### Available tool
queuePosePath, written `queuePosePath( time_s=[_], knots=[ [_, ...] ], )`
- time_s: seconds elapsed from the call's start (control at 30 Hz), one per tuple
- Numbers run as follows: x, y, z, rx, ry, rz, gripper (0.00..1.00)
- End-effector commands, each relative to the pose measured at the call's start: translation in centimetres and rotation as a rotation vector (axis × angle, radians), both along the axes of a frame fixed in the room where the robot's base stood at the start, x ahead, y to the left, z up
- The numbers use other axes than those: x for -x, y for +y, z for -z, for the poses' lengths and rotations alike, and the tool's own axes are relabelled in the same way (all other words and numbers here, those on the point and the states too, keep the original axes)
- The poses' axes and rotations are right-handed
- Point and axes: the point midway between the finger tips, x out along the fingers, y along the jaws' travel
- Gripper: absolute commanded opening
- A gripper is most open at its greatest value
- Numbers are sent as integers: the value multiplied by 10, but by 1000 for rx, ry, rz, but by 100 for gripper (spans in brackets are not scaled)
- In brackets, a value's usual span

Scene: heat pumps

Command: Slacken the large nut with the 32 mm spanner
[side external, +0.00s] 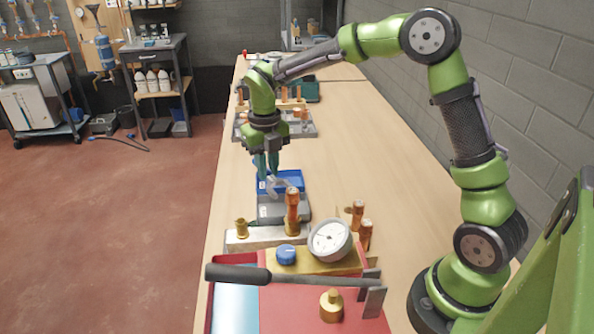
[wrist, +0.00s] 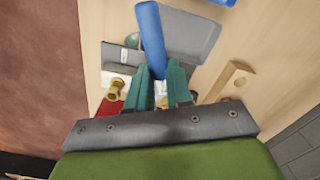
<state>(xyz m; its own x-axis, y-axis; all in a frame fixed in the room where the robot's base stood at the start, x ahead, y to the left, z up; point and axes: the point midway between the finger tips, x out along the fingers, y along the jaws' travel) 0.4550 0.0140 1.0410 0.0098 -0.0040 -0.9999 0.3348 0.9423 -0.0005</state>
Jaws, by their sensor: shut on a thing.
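My gripper (side external: 267,168) is shut on a blue-handled tool (wrist: 150,38), which appears to be the spanner; its teal fingers (wrist: 162,90) close around the handle in the wrist view. In the side external view, a pale grey curved part (side external: 279,187) shows just below the fingertips, above the grey tray. Size marks cannot be read. A brass fitting (side external: 241,228) stands on a silvery block (side external: 262,238) nearer the camera, and shows left of my fingers in the wrist view (wrist: 116,88). A copper pipe (side external: 292,208) with a brass nut at its foot (side external: 292,228) stands beside it. Which is the large nut is unclear.
A blue bin (side external: 291,179) and grey tray (side external: 284,212) lie under my gripper. A gauge (side external: 330,240) and blue knob (side external: 286,253) stand nearer, with a dark-handled tool (side external: 238,274) over a red tray (side external: 279,318).

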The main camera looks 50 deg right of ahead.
Motion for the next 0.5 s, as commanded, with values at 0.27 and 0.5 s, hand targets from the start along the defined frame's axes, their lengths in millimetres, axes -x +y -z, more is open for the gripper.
queuePosePath(
  time_s=[0.27,0.5],
  knots=[
    [-1,0,-21,0,-2,-1,0],
    [0,0,-38,0,-2,1,0]
  ],
)
